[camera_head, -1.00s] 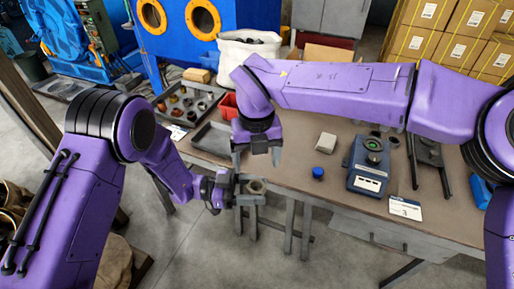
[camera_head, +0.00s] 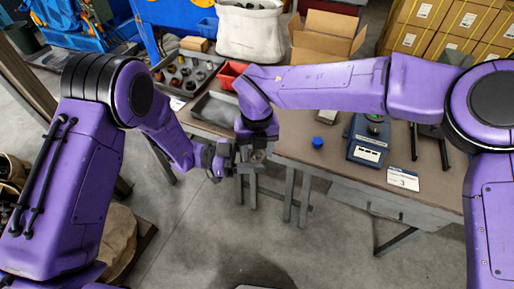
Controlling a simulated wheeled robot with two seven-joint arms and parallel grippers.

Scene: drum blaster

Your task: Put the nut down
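The nut (camera_head: 257,156) is a small grey-brown ring in front of the table's near edge. My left gripper (camera_head: 250,160) comes in from the left and is shut on it, holding it in the air. My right gripper (camera_head: 258,137) points down directly above and against the nut's far side. The arm hides part of it, and I cannot tell whether its fingers touch the nut or how far apart they are.
An empty grey tray (camera_head: 215,110) lies on the table left of the grippers, beside a compartment tray (camera_head: 176,66) of several parts and a red bin (camera_head: 229,73). A blue scale (camera_head: 367,140), a blue cap (camera_head: 317,143) and a number card (camera_head: 403,179) are at right.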

